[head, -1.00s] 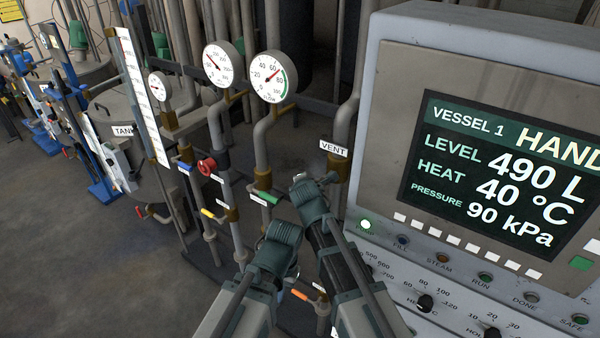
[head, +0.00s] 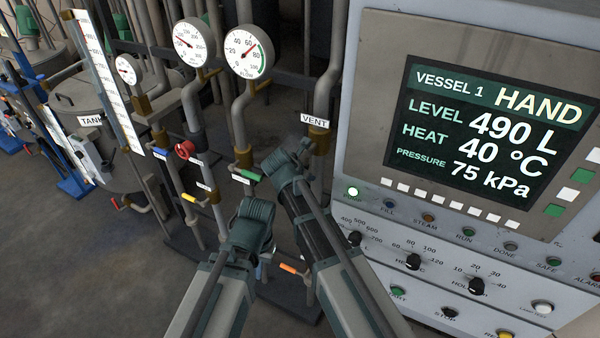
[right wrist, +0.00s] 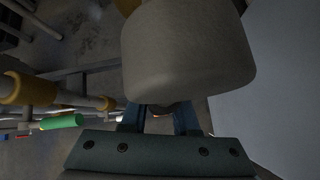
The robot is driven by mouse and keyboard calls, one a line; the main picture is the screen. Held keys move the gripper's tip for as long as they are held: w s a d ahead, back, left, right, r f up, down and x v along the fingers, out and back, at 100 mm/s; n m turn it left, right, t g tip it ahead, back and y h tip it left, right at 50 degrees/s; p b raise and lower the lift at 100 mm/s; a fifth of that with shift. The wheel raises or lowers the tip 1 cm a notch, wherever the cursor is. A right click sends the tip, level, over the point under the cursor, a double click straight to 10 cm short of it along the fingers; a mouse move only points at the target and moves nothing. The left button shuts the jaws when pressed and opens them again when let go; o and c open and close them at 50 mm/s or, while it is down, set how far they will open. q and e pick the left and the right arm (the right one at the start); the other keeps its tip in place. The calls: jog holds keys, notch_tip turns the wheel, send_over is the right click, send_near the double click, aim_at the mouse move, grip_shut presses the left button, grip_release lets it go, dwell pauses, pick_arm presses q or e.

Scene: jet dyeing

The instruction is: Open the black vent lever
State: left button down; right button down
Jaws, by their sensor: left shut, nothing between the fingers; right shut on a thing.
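The VENT label (head: 314,120) hangs on a vertical pipe left of the control panel. My right gripper (head: 303,150) is just below that label, shut on what appears to be the black vent lever. The lever is almost wholly hidden by the gripper, so its angle cannot be told. In the right wrist view the two blue fingers (right wrist: 160,120) close on a small dark part under a big pale rounded body that fills the upper middle. My left gripper (head: 254,212) is shut and empty, lower and to the left of the right one, its fingertips hardly visible.
A green lever (head: 247,175), red valve wheel (head: 185,150), yellow lever (head: 188,197) and orange lever (head: 290,268) sit on nearby pipes. Two large gauges stand above. Open floor lies at left.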

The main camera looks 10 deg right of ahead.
jog(key=shift+s+d, duration=0.2)
jog(key=shift+d, duration=0.05)
dwell(0.4)
jog(key=c, duration=0.7)
grip_release()
